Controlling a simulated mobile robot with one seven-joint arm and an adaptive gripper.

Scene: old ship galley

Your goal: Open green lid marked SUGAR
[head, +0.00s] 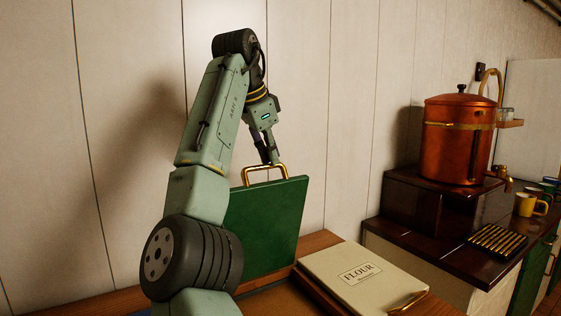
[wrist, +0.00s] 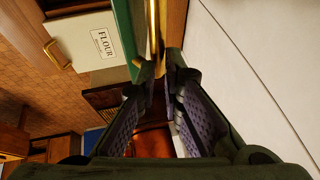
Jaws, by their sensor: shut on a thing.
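The green lid (head: 268,225) stands raised, nearly upright, above the wooden counter in the head view. Its SUGAR marking is not visible from here. A brass handle (head: 247,172) sits on its top edge. My gripper (head: 272,160) is at this handle from above, shut on it. In the wrist view the brass handle (wrist: 153,28) runs up from between my fingertips (wrist: 161,72), with the edge of the green lid (wrist: 126,32) beside it. My arm hides the left part of the lid, and the opening below it is mostly hidden.
A cream lid marked FLOUR (head: 357,272) with a brass handle (head: 408,302) lies shut to the right. A copper urn (head: 458,142) stands on a dark raised shelf further right, near a brass grate (head: 496,240) and a yellow mug (head: 526,204). A panelled wall (head: 330,100) rises close behind.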

